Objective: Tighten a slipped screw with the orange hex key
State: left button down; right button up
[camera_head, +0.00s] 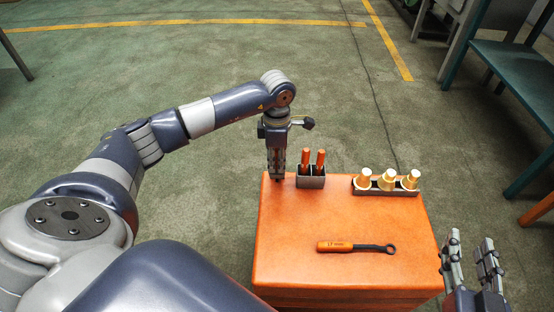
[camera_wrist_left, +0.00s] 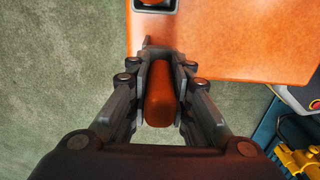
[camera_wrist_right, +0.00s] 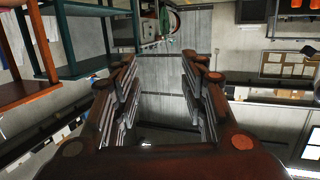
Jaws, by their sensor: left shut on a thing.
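My left gripper (camera_head: 278,172) points down over the back left corner of the orange cabinet top, left of a grey holder (camera_head: 311,182). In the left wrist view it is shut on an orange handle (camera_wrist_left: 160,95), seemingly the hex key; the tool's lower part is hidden. Two orange-handled tools (camera_head: 305,161) (camera_head: 320,160) stand upright in the holder. A wrench (camera_head: 335,246) with an orange handle and a dark ring end lies on the top. My right gripper (camera_head: 473,262) is open and empty, right of the cabinet. I cannot make out a slipped screw.
The orange cabinet (camera_head: 288,222) has free room around the wrench. A dark rack with three gold-and-white pieces (camera_head: 387,181) stands at its back right. A teal bench (camera_head: 510,75) is at far right. A thin cable crosses the floor behind.

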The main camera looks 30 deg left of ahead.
pick_arm(q)
jog(key=shift+r, duration=0.1)
jog(key=shift+r, duration=0.3)
notch_tip(320, 180, up, 9)
jog(key=p, duration=0.2)
jog(key=shift+p, duration=0.3)
jog(key=shift+r, duration=0.1)
pick_arm(e)
jog(key=s+d+f+g+h, duration=0.2)
jog(key=s+d+f+g, duration=0.1)
jog(key=s+f+g, duration=0.4)
notch_tip(320, 180, down, 3)
jog(key=shift+d+f, duration=0.15)
jog(key=shift+f, duration=0.05)
jog(key=shift+s, duration=0.1)
pick_arm(q)
jog(key=c, duration=2.2)
grip_release()
grip_shut()
